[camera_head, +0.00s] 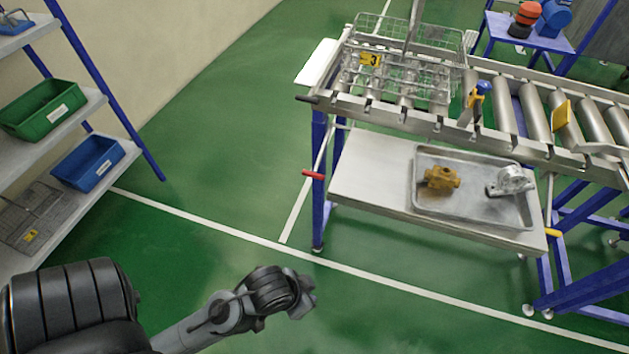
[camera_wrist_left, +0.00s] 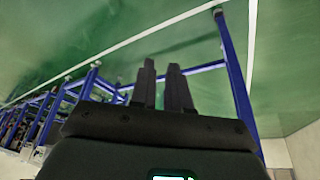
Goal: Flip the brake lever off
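Which part is the brake lever is not certain. A red-handled lever (camera_head: 313,174) sticks out at the left front leg of the roller table, and a yellow handle (camera_head: 553,232) sits at its right leg. A blue-topped lever (camera_head: 484,88) stands upright on the rollers' front rail. My left gripper (camera_head: 308,297) is low at the bottom of the head view, over the floor, apart from all three. In the left wrist view, its two dark fingers (camera_wrist_left: 162,63) are a little apart with nothing between them. My right gripper is not in view.
The roller table (camera_head: 395,118) carries a wire basket (camera_head: 385,85) with a yellow tag 3. A tray (camera_head: 470,215) with metal parts lies on the lower shelf (camera_head: 370,175). A shelf rack with green (camera_head: 42,108) and blue bins (camera_head: 88,162) stands left. Floor between is clear.

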